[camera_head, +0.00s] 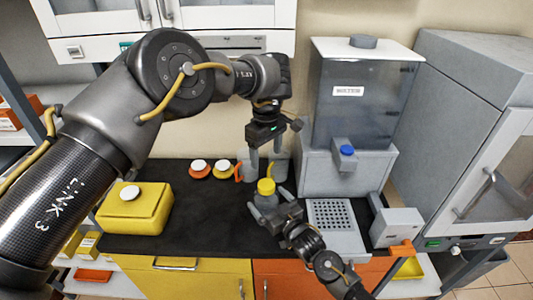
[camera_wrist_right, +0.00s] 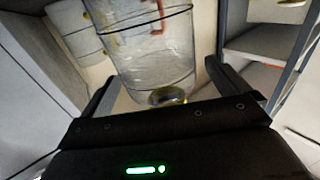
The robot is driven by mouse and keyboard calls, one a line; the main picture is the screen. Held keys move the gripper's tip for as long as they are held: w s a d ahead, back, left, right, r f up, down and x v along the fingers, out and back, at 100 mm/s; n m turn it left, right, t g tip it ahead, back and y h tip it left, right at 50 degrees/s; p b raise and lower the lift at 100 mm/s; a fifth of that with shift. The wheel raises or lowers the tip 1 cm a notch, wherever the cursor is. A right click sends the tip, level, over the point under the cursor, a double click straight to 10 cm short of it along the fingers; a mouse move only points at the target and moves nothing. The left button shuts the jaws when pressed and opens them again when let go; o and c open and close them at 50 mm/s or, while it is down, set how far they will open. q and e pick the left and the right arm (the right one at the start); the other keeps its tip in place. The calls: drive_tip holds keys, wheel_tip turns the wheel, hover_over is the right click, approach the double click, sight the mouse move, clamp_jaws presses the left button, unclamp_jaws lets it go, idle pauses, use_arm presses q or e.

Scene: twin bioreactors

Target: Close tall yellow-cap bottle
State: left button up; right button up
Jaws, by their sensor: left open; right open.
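The tall yellow-cap bottle (camera_head: 264,200) stands on the black worktop, its yellow cap (camera_head: 266,186) on top. Whether the cap is fully seated cannot be told.
Clear vessels (camera_head: 280,165) stand behind the bottle. A grey perforated block (camera_head: 331,214) is to its right, near a tall clear-walled unit (camera_head: 350,100). A yellow box (camera_head: 135,208) and two white-topped round containers (camera_head: 199,168) are to the left. The worktop between is clear.

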use_arm(q)
drive_tip(key=shift+f+b, duration=1.25)
drive_tip(key=shift+f, duration=0.05)
use_arm(e)
drive_tip(key=v, duration=1)
drive_tip(key=shift+s+d, duration=0.25)
drive_tip(key=shift+s, duration=0.05)
drive_tip(key=shift+f, duration=0.1)
